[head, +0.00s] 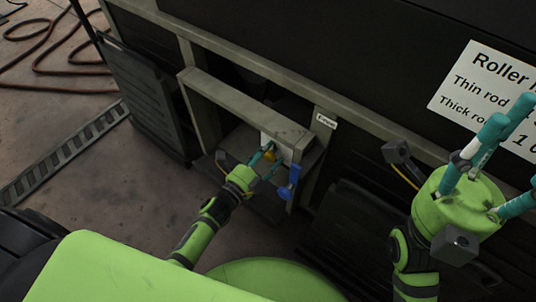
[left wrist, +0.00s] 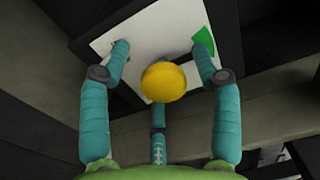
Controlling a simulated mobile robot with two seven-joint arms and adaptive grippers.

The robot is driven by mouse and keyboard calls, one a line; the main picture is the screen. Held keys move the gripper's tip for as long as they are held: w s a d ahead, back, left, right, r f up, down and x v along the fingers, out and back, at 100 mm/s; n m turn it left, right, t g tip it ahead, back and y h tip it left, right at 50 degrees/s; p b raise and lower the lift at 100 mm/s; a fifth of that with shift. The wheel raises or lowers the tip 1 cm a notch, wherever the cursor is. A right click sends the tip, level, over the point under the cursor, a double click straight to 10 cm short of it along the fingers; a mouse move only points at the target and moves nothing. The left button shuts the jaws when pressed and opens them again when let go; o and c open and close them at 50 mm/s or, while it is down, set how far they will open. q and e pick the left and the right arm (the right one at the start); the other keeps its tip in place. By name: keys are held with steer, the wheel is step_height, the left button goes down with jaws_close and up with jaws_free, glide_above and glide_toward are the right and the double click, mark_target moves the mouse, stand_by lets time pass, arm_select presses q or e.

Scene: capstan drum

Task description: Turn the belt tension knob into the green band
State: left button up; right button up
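The yellow knob (left wrist: 170,82) sits in front of a white panel (left wrist: 150,38). The green band (left wrist: 204,42) shows on the panel to the right of and above the knob. No pointer on the knob can be made out. My left gripper (left wrist: 160,75) is open, with one finger on each side of the knob and a third below it; gaps show at the sides. In the head view the knob (head: 269,156) is small and partly hidden by my left gripper (head: 264,152). My right gripper (head: 505,150) is at the right, its fingers spread and empty.
A grey frame (head: 245,108) surrounds the recess with the panel. A blue handle (head: 289,183) hangs just right of the knob. A dark cabinet with a roller sign (head: 490,95) stands behind my right gripper. A hose (head: 50,55) lies on the floor at far left.

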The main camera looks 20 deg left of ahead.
arm_select(q)
steer(key=shift+d, duration=0.1)
steer(key=shift+s, duration=0.25)
steer(key=v, duration=1.1)
steer(key=shift+s, duration=0.25)
steer(key=shift+r, duration=0.1)
